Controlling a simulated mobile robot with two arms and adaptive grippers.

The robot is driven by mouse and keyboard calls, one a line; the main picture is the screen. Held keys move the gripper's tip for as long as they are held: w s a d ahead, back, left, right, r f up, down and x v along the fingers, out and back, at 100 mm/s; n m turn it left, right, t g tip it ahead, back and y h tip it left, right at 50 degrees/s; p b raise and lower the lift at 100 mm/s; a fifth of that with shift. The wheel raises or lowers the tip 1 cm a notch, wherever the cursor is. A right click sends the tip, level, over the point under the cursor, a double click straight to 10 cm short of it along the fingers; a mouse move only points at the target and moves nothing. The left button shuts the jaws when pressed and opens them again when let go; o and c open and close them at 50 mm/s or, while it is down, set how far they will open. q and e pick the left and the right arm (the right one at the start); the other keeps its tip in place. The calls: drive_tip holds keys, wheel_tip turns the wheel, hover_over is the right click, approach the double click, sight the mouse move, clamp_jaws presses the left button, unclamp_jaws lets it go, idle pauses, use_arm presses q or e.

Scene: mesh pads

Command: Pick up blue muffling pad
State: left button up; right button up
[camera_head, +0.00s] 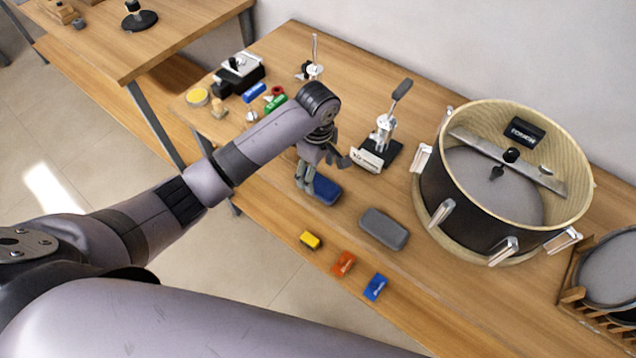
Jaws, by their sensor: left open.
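The blue muffling pad (326,191) is a dark blue rounded block lying flat on the wooden table, near its front edge. My left gripper (320,170) is over the pad, pointing down, with its fingers spread apart. The fingers hide part of the pad's left side. I cannot tell whether the fingertips touch the pad. The pad rests on the table and is not gripped. My right gripper is not in view.
A grey pad (384,229) lies to the right of the blue one. A metal clamp stand (384,140) is close behind the gripper. A large drum (445,185) stands at right. Yellow (310,240), orange (344,263) and small blue (375,287) blocks lie along the front edge.

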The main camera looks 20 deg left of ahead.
sight(318, 181)
use_arm(q)
wheel_tip(318, 181, down, 5)
drive_tip(key=shift+w+r+p, duration=0.15)
drive_tip(key=shift+p, duration=0.45)
drive_tip(key=shift+f, duration=0.5)
drive_tip(key=shift+c, duration=0.6)
drive_tip(key=c, duration=1.1)
drive_tip(key=shift+r, duration=0.2)
